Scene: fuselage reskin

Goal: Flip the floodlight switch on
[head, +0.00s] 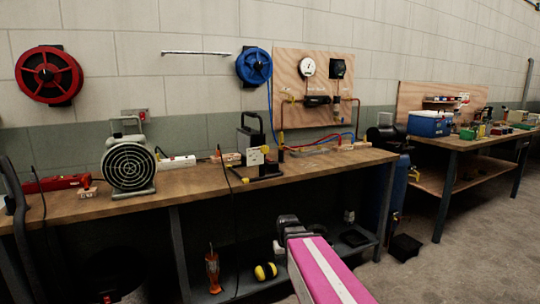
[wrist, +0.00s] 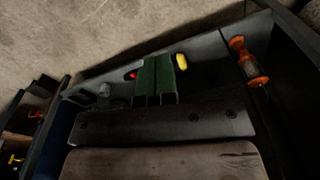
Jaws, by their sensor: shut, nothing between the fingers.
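A black-framed unit with a top handle and yellow-tipped feet (head: 247,136) stands mid-bench and looks like the floodlight. A pale plate with dark marks (head: 256,157) on its front may hold the switch, but it is too small to read. My gripper (head: 288,223), at the end of my pink arm, is shut and empty. In the head view it appears below and right of that unit, in front of the bench. The wrist view shows the bench edge and lower shelf, not the unit. Two dark green bars (wrist: 156,82) side by side there may be my fingers; I cannot tell.
The wooden bench (head: 200,194) carries a round grilled fan (head: 130,166), a white power strip (head: 177,162) and a red tool (head: 56,183).

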